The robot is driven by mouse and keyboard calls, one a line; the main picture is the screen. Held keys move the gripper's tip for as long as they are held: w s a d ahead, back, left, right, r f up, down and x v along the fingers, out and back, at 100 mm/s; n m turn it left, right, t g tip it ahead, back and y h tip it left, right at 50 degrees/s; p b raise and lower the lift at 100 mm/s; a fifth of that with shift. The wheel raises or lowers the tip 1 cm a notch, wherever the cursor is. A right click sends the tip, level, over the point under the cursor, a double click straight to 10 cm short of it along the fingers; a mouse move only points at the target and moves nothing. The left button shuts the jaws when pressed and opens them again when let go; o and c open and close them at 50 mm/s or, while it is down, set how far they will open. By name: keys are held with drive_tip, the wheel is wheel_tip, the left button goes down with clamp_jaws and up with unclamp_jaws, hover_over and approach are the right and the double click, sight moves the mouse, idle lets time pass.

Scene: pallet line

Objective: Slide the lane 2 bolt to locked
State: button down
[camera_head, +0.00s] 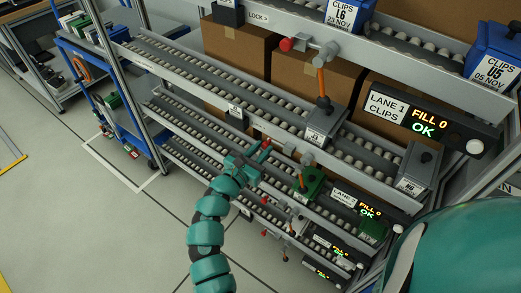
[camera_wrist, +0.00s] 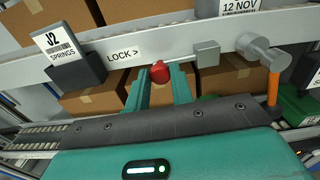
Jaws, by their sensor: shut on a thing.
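The lane 2 bolt's red knob (camera_wrist: 160,72) is between my two fingertips in the wrist view, and my gripper (camera_wrist: 160,88) is shut on it. In the head view the knob (camera_head: 266,142) shows beside my gripper (camera_head: 254,153). A thin rod runs right from the knob to a grey guide block (camera_wrist: 207,54). A gap separates this block from the round grey fitting (camera_wrist: 262,50) further right, and no rod shows in the gap. A LOCK label (camera_wrist: 124,53) with an arrow pointing right is on the rail, left of the knob.
An orange lever (camera_wrist: 273,88) hangs below the round fitting. A dark card holder (camera_wrist: 77,77) is on the rail at left. A green bin (camera_head: 308,185) sits right of my gripper. Another red-knobbed bolt (camera_head: 287,44) is on the rail above. Floor is clear at left.

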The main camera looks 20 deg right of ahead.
drive_tip(key=shift+s+d+b, duration=0.25)
drive_tip(key=shift+s+d, duration=0.5)
drive_tip(key=shift+s, duration=0.2)
drive_tip(key=shift+s+d+b, duration=0.25)
drive_tip(key=shift+s+d, duration=0.45)
drive_tip(key=shift+s, duration=0.25)
drive_tip(key=shift+f, duration=0.1)
drive_tip(key=c, duration=1.2)
unclamp_jaws()
drive_tip(key=shift+s+d, duration=0.1)
drive_tip(key=b+v, duration=0.1)
drive_tip(key=v, duration=1.6)
drive_tip(key=shift+b, duration=0.3)
drive_tip(key=shift+s, duration=0.1)
